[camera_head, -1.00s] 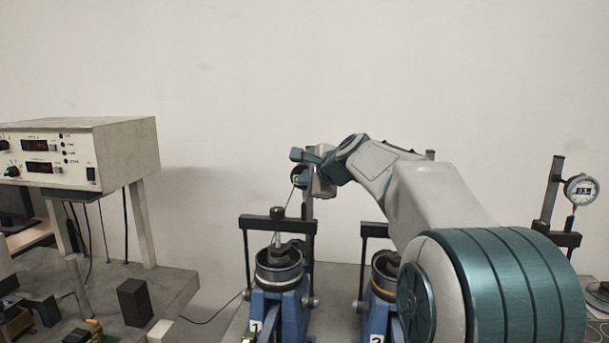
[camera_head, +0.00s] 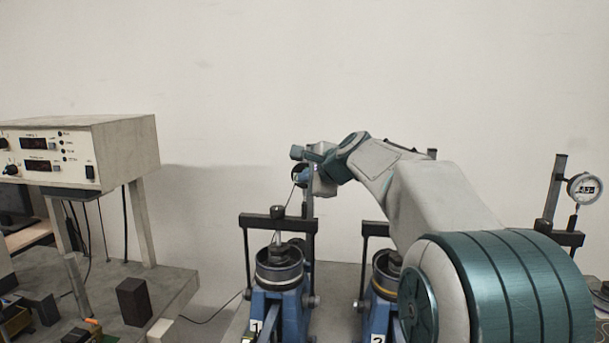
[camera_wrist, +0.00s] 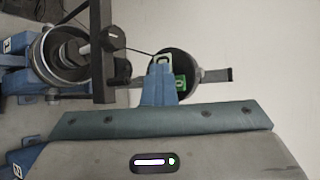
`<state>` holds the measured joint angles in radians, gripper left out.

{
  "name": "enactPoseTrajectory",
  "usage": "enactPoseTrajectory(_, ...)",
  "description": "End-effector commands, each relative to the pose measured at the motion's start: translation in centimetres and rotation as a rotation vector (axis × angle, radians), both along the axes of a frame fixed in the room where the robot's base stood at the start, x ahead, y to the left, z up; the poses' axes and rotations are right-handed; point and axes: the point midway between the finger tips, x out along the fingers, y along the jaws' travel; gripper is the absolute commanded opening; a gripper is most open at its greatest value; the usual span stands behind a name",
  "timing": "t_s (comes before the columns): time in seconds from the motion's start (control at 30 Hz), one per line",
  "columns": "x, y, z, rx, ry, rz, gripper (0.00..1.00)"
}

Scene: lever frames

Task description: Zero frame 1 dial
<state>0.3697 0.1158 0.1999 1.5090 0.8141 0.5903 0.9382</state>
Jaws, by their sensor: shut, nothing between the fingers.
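Frame 1 (camera_head: 277,282) stands left of centre in the head view, with a blue base, a "1" label, a metal cup and a black crossbar. Its round dark dial (camera_head: 299,176) is high behind the crossbar, partly hidden by my gripper (camera_head: 310,160). In the wrist view the dial (camera_wrist: 183,64) shows dark, with a small green patch on its face. My gripper, shut and empty, also shows in the wrist view (camera_wrist: 160,70), its blue fingers overlapping the dial's lower left part. Whether they touch it I cannot tell.
Frame 2 (camera_head: 383,284) stands right of frame 1, partly behind my arm. Another frame's dial (camera_head: 584,188) is at the far right. A control box (camera_head: 125,155) on legs and a dark block (camera_head: 134,301) are on the left bench.

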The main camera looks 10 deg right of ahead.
Motion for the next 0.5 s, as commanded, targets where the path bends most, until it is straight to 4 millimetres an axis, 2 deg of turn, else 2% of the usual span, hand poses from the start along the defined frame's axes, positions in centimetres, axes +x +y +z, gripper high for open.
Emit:
enactPoseTrajectory(0.17,-0.4,-0.2,-0.1,-0.002,-0.002,-0.008,0.00)
enactPoseTrajectory(0.5,-3.5,1.5,-0.3,-0.001,0.001,0.001,0.00)
